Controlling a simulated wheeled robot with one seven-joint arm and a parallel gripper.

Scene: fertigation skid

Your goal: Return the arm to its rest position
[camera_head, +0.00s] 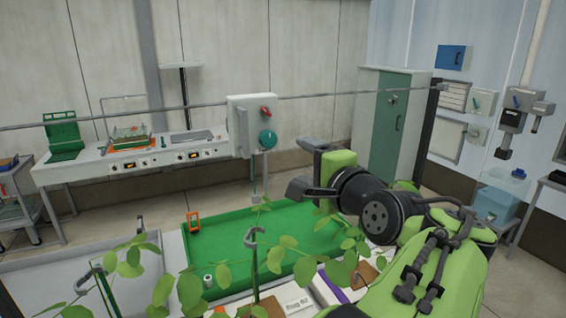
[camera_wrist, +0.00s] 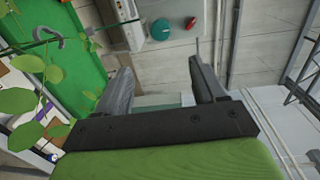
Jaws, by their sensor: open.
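My gripper (camera_head: 303,183) is at the end of my green and black arm, above the right part of the green tray (camera_head: 215,276). It points left in the head view. In the wrist view my gripper (camera_wrist: 163,88) shows two dark fingers spread apart with nothing between them.
A horizontal rail (camera_head: 330,93) crosses the back. A green cabinet (camera_head: 390,125) stands beyond my arm.

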